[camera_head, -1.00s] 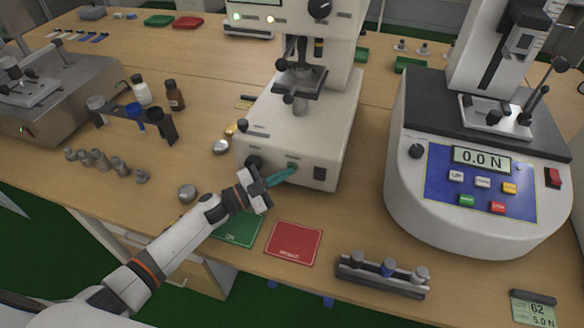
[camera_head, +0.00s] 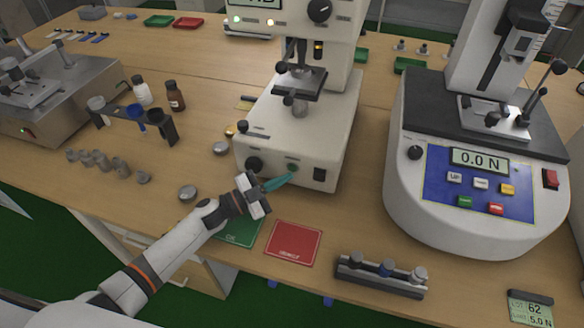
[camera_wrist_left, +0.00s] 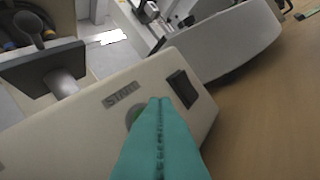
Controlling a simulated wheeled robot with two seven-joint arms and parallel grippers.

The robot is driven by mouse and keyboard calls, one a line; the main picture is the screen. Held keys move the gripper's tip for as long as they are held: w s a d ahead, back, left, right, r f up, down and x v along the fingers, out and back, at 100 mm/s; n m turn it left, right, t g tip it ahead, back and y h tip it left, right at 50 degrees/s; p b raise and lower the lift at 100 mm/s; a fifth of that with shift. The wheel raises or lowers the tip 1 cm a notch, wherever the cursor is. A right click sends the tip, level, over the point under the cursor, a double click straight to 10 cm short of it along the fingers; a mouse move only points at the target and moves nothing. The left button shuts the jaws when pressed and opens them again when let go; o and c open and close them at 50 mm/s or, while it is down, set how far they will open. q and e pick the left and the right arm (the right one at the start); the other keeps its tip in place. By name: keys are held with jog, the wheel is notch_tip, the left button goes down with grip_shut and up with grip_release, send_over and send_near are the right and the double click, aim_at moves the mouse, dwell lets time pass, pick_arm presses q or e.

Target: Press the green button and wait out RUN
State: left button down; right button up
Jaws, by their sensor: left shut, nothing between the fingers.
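The white tester (camera_head: 300,130) stands in the middle of the bench. Its green button (camera_head: 292,167) is on the front face, between a black knob (camera_head: 254,164) and a black switch (camera_head: 320,174). My left gripper (camera_head: 292,175) is shut and empty, its teal fingertips just in front of and slightly below the button in the head view. In the left wrist view the fingertips (camera_wrist_left: 160,100) partly cover the green button (camera_wrist_left: 132,116), under a START label (camera_wrist_left: 121,94). A small gap appears, but contact is hard to judge. My right gripper is out of view.
A second tester (camera_head: 470,175) with a blue panel reading 0.0 N stands at right. Green (camera_head: 238,231) and red (camera_head: 293,243) mats lie under and beside my left arm. A rack of cylinders (camera_head: 380,275) sits at the front edge.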

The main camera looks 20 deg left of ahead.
pick_arm(q)
jog(key=shift+s+p, duration=1.1)
jog(key=shift+s, duration=0.95)
jog(key=shift+s+a, duration=0.1)
jog(key=shift+s, duration=0.4)
